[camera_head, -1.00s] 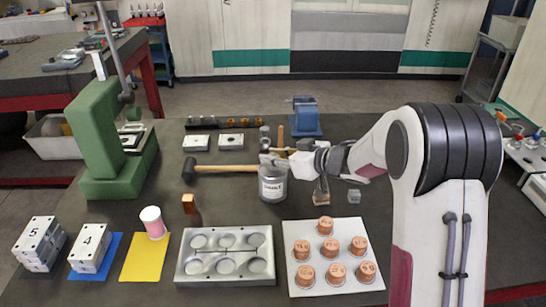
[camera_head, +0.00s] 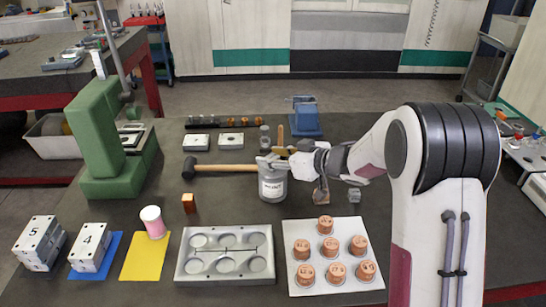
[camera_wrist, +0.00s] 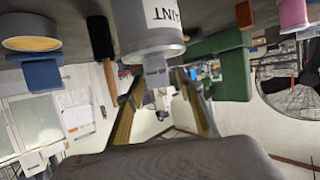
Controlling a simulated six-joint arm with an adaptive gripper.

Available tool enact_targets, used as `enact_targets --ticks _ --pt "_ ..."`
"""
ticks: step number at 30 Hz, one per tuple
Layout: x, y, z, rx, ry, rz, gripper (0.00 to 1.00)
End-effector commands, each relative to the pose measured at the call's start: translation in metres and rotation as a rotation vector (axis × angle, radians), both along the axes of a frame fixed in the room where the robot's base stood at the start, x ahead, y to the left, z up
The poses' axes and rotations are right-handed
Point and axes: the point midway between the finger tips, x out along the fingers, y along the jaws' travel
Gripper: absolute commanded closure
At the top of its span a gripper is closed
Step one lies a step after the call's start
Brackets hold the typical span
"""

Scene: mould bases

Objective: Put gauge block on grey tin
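The grey tin (camera_head: 272,185), with a white label, stands upright mid-table in the head view. In the wrist view the tin (camera_wrist: 150,32) shows upside down at the top. The gauge block (camera_wrist: 157,76) is a small grey block with dark print; it appears to rest on the tin's lid. In the head view the block (camera_head: 267,158) shows small on the tin's top. My gripper (camera_head: 283,150) is at the tin's top, reaching in from the right. In the wrist view its fingers (camera_wrist: 165,95) stand apart, with gaps on both sides of the block.
A black-headed mallet (camera_head: 225,168) lies left of the tin, its handle end close to it. A brown block (camera_head: 189,203), a small grey cube (camera_head: 354,195) and a blue stand (camera_head: 306,118) are nearby. In front are a grey mould tray (camera_head: 225,281) and a white plate (camera_head: 296,225) with copper pieces.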

Motion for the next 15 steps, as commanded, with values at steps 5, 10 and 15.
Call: enact_targets --ticks 5,10,15 --pt "-0.003 -0.004 0.005 -0.001 -0.001 -0.002 0.63" --pt "-0.014 -0.015 0.011 -0.001 -0.001 -0.003 0.63" --pt "-0.029 -0.03 0.02 0.001 -0.001 -0.003 0.63"
